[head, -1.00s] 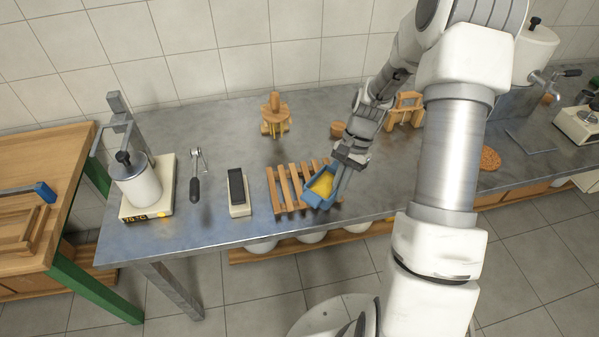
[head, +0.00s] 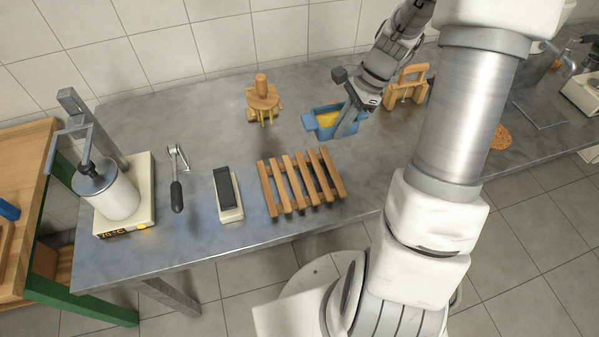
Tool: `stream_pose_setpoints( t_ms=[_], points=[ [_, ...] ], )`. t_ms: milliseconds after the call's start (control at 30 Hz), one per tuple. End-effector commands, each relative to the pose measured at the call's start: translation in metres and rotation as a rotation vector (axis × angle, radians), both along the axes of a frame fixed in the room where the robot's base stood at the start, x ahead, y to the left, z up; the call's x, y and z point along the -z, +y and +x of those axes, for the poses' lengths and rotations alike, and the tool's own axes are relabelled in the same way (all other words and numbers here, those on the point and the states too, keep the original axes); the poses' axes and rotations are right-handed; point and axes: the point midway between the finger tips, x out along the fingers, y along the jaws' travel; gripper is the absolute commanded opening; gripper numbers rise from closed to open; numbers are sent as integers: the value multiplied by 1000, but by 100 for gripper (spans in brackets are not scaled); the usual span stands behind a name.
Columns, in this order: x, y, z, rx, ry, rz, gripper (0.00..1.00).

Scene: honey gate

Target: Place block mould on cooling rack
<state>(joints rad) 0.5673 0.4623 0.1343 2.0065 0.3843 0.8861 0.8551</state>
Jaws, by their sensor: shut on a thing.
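The block mould (head: 322,132) is a blue open box with a yellow filling, in the head view behind and to the right of the cooling rack. My gripper (head: 346,118) is shut on its right side. The mould looks roughly level; I cannot tell whether it touches the table or hangs just above it. The cooling rack (head: 299,181) is a set of wooden slats near the table's front edge. Its slats are bare and fully visible.
A wooden stand with a knob (head: 262,98) is left of the mould, and a wooden frame (head: 407,88) is to its right.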

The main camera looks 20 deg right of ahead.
Motion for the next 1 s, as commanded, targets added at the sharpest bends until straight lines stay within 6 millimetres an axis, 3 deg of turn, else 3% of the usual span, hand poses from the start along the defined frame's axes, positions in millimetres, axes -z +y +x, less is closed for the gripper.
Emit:
stream_pose_setpoints(
  t_ms=[300, 500, 667, 1000],
  points=[
    [42, 63, -31, -6, 3, 2, 0],
    [62, 92, -45, -4, 2, 1, 0],
    [68, 100, -48, -2, 0, 0, 0],
    [105, 99, -48, -3, 0, 0, 0]
  ],
)
